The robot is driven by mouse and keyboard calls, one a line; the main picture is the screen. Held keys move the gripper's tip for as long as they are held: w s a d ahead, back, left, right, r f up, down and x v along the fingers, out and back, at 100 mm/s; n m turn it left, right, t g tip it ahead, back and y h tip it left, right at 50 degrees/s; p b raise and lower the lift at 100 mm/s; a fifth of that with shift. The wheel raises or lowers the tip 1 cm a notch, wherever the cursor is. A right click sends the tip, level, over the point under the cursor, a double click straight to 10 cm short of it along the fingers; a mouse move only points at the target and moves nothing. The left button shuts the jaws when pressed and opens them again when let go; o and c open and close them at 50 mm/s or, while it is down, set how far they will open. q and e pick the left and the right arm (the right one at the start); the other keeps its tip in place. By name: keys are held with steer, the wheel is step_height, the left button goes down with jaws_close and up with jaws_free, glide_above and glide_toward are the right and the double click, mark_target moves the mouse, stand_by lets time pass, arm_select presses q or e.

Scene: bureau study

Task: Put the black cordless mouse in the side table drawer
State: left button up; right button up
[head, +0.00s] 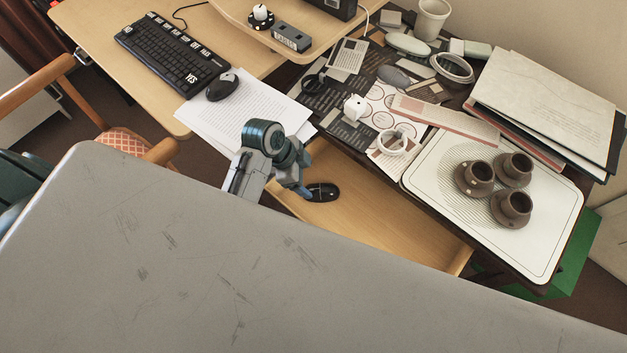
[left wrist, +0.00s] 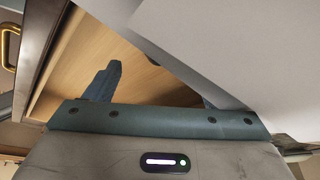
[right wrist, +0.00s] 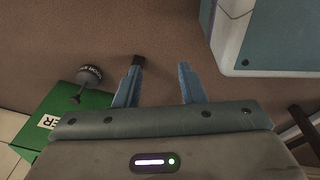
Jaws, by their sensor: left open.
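A black mouse (head: 321,192) lies on the pale wooden floor of the open side table drawer (head: 365,205). A second black mouse (head: 222,87) sits on printed sheets by the keyboard; no cord shows on either. My left gripper (head: 303,189) is over the drawer, its fingertips close to the left end of the mouse there. My right gripper (right wrist: 160,82) is open and empty above the brown floor.
The side table top (head: 540,283) above the drawer is crowded with a white tray (head: 430,172) of brown cups, folders and small items. Paper sheets (head: 240,115) overhang near my left arm. A green box (head: 578,250) stands below on the right.

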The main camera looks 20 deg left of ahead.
arm_select(q)
steer(key=v, duration=0.3)
steer(key=shift+a+r, duration=0.1)
steer(key=shift+r, duration=0.1)
arm_select(e)
steer(key=shift+s+f, duration=0.4)
steer(key=shift+s, duration=0.2)
